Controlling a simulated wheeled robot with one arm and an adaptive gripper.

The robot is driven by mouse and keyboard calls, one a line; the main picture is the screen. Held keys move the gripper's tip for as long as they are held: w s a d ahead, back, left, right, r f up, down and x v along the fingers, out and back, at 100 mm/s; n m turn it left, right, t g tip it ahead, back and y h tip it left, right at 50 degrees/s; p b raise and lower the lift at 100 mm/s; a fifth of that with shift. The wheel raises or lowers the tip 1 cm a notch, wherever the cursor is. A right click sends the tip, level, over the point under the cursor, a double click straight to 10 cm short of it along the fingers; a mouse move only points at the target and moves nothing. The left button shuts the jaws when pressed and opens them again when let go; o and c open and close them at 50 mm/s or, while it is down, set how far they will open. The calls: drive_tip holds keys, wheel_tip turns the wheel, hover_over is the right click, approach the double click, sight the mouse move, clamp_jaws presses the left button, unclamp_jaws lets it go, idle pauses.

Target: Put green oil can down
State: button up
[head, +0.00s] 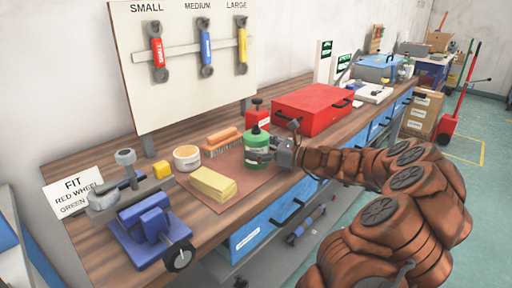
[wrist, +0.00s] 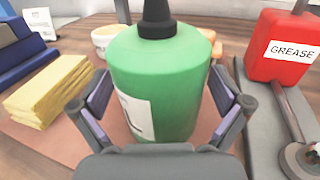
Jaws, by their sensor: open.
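The green oil can (head: 257,147) stands upright on the brown mat (head: 228,184) on the workbench. It has a black nozzle cap and a white label, and it fills the middle of the wrist view (wrist: 165,80). My gripper (head: 272,152) is at the can's right side in the head view. In the wrist view its two fingers (wrist: 160,110) are spread, one on each side of the can's lower body. The can's base is partly hidden behind the gripper, so I cannot tell whether a finger touches it.
A blue vise (head: 150,229) is at the front left.

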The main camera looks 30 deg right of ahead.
drive_tip(key=shift+s+r, duration=0.1)
drive_tip(key=shift+r, duration=0.05)
drive_tip(key=shift+s+d, duration=0.3)
drive_tip(key=shift+s, duration=0.05)
drive_tip(key=v, duration=1.1)
